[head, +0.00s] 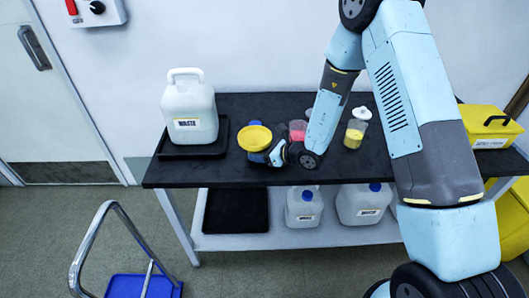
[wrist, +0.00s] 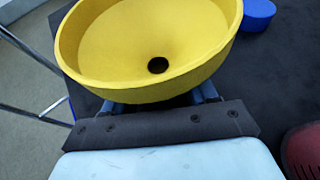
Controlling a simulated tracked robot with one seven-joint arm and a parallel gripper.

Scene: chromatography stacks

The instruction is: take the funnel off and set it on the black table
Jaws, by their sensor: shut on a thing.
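The yellow funnel (head: 255,136) is upright over the left-middle part of the black table (head: 228,103), to the right of the white waste jug. My gripper (head: 273,153) reaches it from the right and is shut on it below the rim. In the wrist view the funnel's wide bowl (wrist: 150,40) fills the upper middle, with a dark hole at its centre. The bowl hides my fingertips (wrist: 160,92) and the funnel's stem. I cannot tell whether the stem touches anything below.
A white waste jug (head: 189,112) stands in a black tray (head: 223,140). A pink-filled vessel (head: 298,130) and a yellow-filled vessel (head: 355,132) stand near my arm. A blue cap (wrist: 258,14) lies beyond the funnel. A yellow bin (head: 490,122) is at right. The front left tabletop is clear.

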